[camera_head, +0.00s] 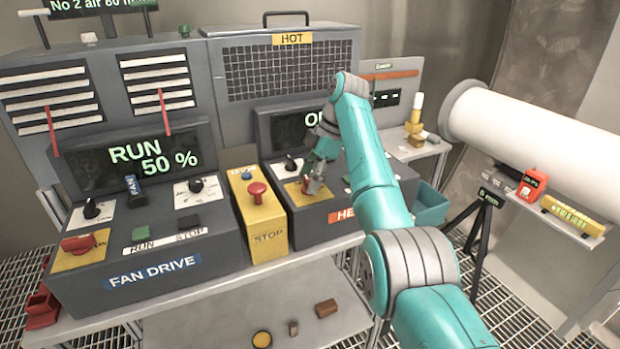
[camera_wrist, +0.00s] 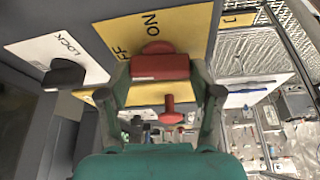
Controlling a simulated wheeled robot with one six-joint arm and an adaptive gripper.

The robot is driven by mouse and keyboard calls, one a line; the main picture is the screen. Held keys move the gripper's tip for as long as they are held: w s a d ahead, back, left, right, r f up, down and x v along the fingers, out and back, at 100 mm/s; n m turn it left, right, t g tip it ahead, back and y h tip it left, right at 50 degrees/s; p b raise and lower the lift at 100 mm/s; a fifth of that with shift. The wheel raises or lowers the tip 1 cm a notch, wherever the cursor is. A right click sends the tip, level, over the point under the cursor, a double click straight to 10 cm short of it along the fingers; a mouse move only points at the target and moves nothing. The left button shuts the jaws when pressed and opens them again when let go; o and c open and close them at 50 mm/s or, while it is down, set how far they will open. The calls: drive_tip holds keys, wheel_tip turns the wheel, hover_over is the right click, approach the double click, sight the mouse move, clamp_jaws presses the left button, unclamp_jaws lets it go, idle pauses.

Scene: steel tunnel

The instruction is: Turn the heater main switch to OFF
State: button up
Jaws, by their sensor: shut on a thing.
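The heater main switch is a red handle (camera_head: 308,186) on a yellow plate (camera_head: 294,196) on the grey heater console. In the wrist view the red handle (camera_wrist: 160,66) lies level across the picture, between my two fingers. The yellow plate there reads ON above the handle, and a partly hidden "FF" shows to its left. My gripper (camera_head: 317,172) is shut on the red handle; it also shows in the wrist view (camera_wrist: 161,78). The heater screen (camera_head: 305,125) shows a first letter O; my arm hides the rest.
A black knob (camera_wrist: 64,74) on a white LOCK plate is close left of my gripper in the wrist view. A yellow STOP box (camera_head: 259,222) with a red button stands left of the heater console. The FAN DRIVE console (camera_head: 155,268) is further left; its screen reads RUN 50 %.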

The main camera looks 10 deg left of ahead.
drive_tip(key=shift+n+g, duration=0.3)
drive_tip(key=shift+n, duration=0.3)
drive_tip(key=shift+n+h, duration=0.3)
drive_tip(key=o, duration=1.1)
drive_tip(key=shift+o, duration=0.2)
